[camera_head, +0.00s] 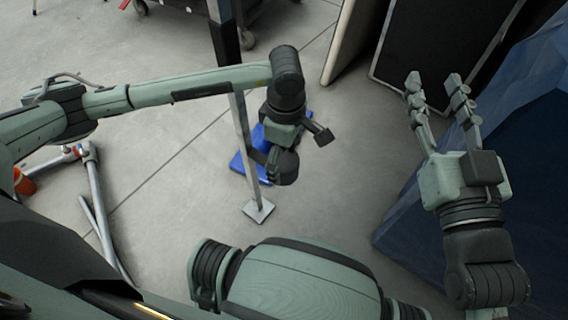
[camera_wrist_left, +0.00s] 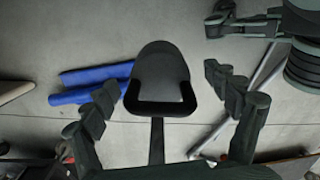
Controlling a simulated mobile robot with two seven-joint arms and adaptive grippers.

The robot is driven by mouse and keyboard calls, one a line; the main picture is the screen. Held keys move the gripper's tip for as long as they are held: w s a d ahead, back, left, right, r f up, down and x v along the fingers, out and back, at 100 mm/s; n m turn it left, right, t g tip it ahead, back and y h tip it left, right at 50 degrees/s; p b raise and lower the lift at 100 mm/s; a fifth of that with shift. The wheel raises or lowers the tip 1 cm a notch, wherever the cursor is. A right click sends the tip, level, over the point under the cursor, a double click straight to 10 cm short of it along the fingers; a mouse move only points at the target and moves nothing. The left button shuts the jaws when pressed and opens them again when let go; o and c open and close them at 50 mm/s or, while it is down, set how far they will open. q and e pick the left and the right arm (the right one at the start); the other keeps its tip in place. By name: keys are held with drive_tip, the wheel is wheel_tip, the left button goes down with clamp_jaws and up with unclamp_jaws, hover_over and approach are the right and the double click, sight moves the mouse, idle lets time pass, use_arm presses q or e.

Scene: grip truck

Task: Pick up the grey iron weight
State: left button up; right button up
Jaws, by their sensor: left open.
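A dark grey rounded piece with a paler square in its middle, which looks like the iron weight (camera_wrist_left: 160,62), lies in the middle of the left wrist view. A thin dark post (camera_wrist_left: 156,140) runs up to it from below. My left gripper (camera_wrist_left: 165,88) is open, its fingers on either side of the piece in that view. I cannot tell whether they touch it. In the head view my left gripper (camera_head: 298,150) hangs beside the metal post, and the weight is not clear there. My right gripper (camera_head: 434,85) is open and empty at the right.
A metal post (camera_head: 238,115) with a square foot (camera_head: 258,211) stands close to my left gripper. Blue items (camera_head: 239,165) lie behind it; they also show in the wrist view (camera_wrist_left: 90,82). A blue-covered bulk (camera_head: 540,130) and dark panels (camera_head: 430,40) bound the right.

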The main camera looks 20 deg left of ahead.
use_arm(q)
drive_tip(key=shift+f, duration=0.7)
drive_tip(key=c, duration=1.9)
drive_tip(key=shift+w+r, duration=0.15)
drive_tip(key=shift+c, duration=0.4)
drive_tip(key=shift+r, duration=0.5)
wheel_tip(320, 180, up, 9)
drive_tip(key=shift+p, duration=0.55)
use_arm(e)
drive_tip(key=f, duration=0.1)
drive_tip(key=d+f+g+h, duration=0.1)
drive_tip(key=f, duration=0.1)
drive_tip(key=d+f+g, duration=0.1)
drive_tip(key=shift+w+f, duration=0.25)
